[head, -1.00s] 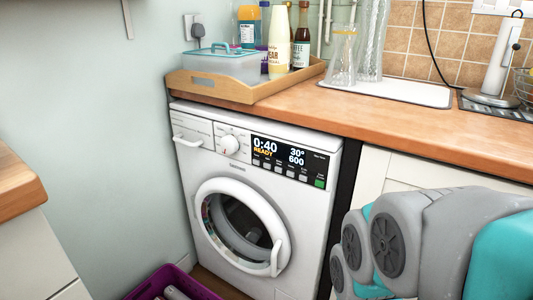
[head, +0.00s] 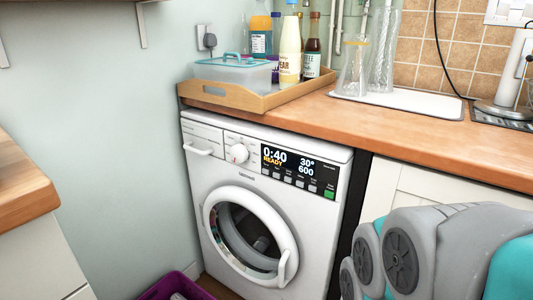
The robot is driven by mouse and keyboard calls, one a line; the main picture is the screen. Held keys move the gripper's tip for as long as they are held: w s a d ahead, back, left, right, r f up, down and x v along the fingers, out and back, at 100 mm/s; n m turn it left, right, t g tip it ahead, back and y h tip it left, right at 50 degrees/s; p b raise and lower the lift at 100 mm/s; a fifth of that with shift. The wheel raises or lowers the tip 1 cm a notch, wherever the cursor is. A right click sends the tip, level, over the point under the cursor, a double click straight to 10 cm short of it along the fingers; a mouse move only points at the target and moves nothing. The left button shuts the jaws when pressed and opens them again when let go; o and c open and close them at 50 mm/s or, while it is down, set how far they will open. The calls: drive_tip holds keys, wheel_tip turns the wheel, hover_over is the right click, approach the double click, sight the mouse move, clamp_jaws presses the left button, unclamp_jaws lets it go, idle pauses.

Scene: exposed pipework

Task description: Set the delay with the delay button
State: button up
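The white washing machine (head: 195,161) stands under the wooden worktop, with its round door closed. Its dark display (head: 289,160) reads 0:40, READY, 30° and 600. A row of small buttons (head: 289,180) runs below the display, with a green button (head: 329,194) at the right end. Their labels are too small to read, so I cannot tell which is the delay button. A white dial (head: 237,153) sits left of the display. My grey and teal arm fills the lower right, apart from the machine. My gripper is not in view.
A wooden tray (head: 232,103) with a clear box (head: 233,74) and several bottles stands on the worktop (head: 420,133) above the machine. A purple basket (head: 172,286) is on the floor at front left. Another counter (head: 25,192) juts in at the left.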

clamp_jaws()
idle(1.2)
